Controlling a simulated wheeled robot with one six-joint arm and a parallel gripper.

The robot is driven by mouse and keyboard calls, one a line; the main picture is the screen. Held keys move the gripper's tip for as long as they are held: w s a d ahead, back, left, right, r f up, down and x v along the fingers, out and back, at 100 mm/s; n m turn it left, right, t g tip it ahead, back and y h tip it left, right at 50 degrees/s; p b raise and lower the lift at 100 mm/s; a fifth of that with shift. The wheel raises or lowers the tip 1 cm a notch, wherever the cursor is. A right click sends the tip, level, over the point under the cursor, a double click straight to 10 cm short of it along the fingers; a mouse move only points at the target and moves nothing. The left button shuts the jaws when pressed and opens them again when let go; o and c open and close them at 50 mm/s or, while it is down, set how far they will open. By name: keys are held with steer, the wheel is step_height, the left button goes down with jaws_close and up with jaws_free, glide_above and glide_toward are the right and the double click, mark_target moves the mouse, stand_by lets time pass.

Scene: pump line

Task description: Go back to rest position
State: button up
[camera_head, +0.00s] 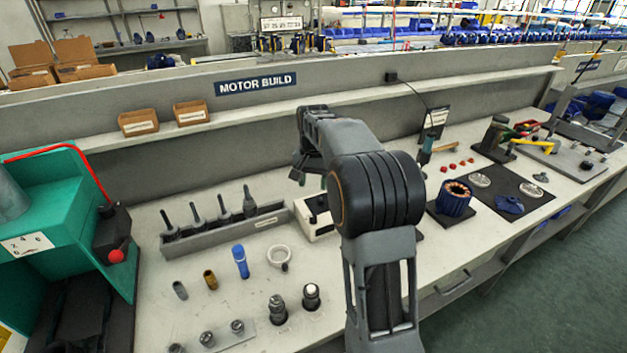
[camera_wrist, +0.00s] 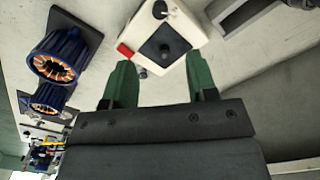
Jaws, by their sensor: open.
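My gripper (camera_wrist: 161,85) shows in the wrist view as two green fingers. They are spread apart with nothing between them. Beyond the fingertips is a white box (camera_wrist: 183,22) with a dark square on its face and a red part at its corner. In the head view my arm rises at the centre and bends over the bench, and it hides most of the gripper. The white box (camera_head: 318,214) also shows there, partly behind my arm.
The workbench (camera_head: 210,265) holds a grey tool rack (camera_head: 225,232), a blue cylinder (camera_head: 240,261), a white ring (camera_head: 279,257) and several fittings. A blue motor housing (camera_head: 455,199) stands right of my arm. A green machine (camera_head: 60,215) stands at left. A shelf runs behind.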

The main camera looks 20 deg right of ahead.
stand_by(0.4)
steer(key=s+a+n+t, duration=0.1)
steer(key=s+a+n, duration=0.3)
steer(key=s, duration=0.7)
steer(key=s+a+n+t+p, duration=0.1)
steer(key=s+a+n+t, duration=0.1)
steer(key=s+a, duration=0.5)
steer(key=shift+s+f+n+t, duration=0.4)
steer(key=shift+s+n, duration=0.5)
steer(key=shift+s, duration=1.45)
